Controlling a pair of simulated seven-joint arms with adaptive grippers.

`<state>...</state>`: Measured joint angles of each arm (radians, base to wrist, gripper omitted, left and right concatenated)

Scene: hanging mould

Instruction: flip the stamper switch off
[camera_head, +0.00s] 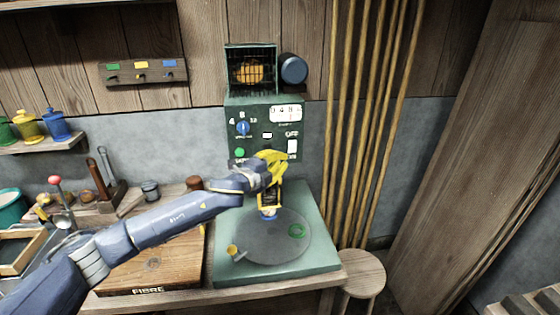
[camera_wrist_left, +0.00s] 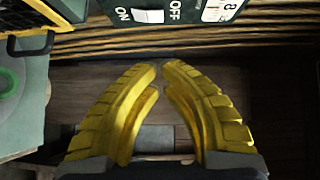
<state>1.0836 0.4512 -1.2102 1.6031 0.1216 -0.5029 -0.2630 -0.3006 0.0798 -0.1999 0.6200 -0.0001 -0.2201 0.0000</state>
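The stamper is a green machine with a front panel (camera_head: 258,118). Its white switch (camera_head: 292,147) sits at the panel's lower right, below the OFF label (camera_head: 292,134). In the left wrist view, the white switch (camera_wrist_left: 148,16) shows at the top edge between the ON and OFF labels; I cannot tell which way it is set. My left gripper (camera_head: 282,162) has yellow fingers and is in front of the panel, just below the switch. In the left wrist view, its fingertips (camera_wrist_left: 160,68) nearly meet, with nothing between them. My right gripper is not in view.
The panel also has a blue dial (camera_head: 242,128) and a green button (camera_head: 239,153). A round grey plate (camera_head: 270,245) lies on the green base below my gripper. Wooden poles (camera_head: 362,120) stand close on the right, beside a stool (camera_head: 363,272).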

